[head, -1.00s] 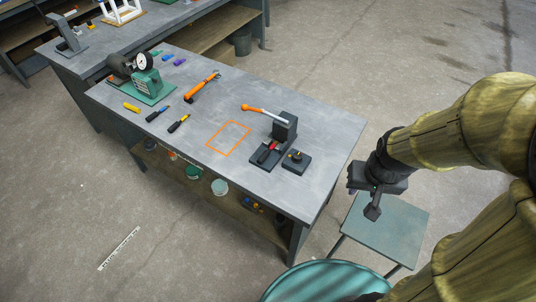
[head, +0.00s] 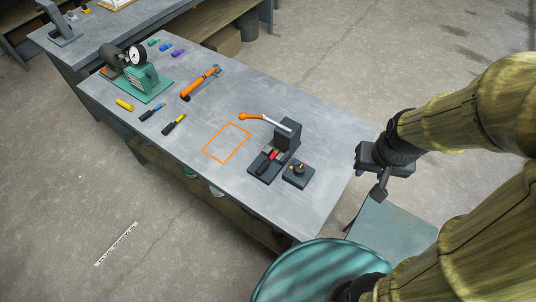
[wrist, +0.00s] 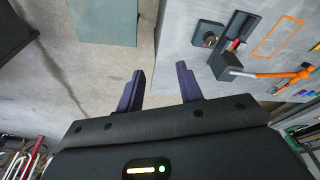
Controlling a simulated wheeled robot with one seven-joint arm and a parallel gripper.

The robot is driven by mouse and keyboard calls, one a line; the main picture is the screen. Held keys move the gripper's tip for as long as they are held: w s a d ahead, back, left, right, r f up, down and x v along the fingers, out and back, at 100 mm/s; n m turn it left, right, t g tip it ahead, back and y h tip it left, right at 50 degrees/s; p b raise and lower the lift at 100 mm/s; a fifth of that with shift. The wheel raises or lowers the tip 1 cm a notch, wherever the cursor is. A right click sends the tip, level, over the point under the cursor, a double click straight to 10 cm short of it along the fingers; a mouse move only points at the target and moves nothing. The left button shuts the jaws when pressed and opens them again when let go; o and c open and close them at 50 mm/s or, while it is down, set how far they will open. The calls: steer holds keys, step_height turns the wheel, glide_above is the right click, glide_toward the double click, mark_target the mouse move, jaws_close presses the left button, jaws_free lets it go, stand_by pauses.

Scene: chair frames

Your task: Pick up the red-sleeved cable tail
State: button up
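The red-sleeved cable tail (head: 273,155) is a small red piece lying in the black lever fixture (head: 287,136) near the bench's right end. It also shows as a small red spot in the wrist view (wrist: 234,44). Its exact shape is too small to tell. The fixture has a lever with an orange handle (head: 250,116). My gripper (head: 379,188) hangs beyond the bench's right edge, apart from the cable. In the wrist view my gripper (wrist: 160,82) has its two dark fingers spread, with nothing between them.
A black box with a knob (head: 298,174) sits beside the fixture. An orange outlined square (head: 227,143) marks bare bench to the left. Screwdrivers, an orange tool (head: 200,84) and a green gauge machine (head: 145,78) lie farther left. A teal round seat (head: 300,270) stands in front.

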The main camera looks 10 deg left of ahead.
steer(key=shift+w, duration=0.25)
steer(key=shift+s, duration=0.1)
